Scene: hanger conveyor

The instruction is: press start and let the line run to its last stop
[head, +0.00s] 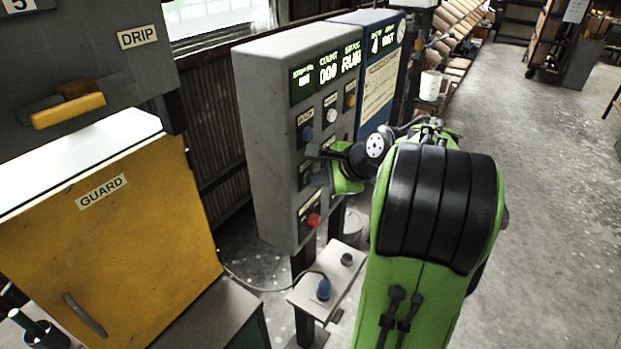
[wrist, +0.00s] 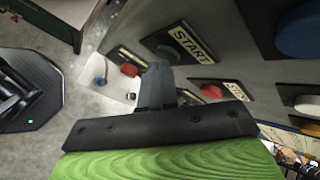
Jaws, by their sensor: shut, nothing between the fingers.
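The grey control panel (head: 270,130) stands upright in the middle of the head view. In the wrist view the START label (wrist: 192,44) sits beside a dark green button (wrist: 170,54), and the STOP label (wrist: 237,90) beside a red button (wrist: 212,91). My gripper (head: 326,153) is shut and empty at the panel's front. Its fingers also show in the wrist view (wrist: 157,82), just below the START button in the picture. I cannot tell whether they touch the panel. The head view does not show the START button clearly.
A blue cabinet (head: 377,85) with its own display adjoins the panel. A yellow guard door (head: 120,230) and a yellow-handled DRIP unit (head: 68,110) are at left. Open floor lies at right.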

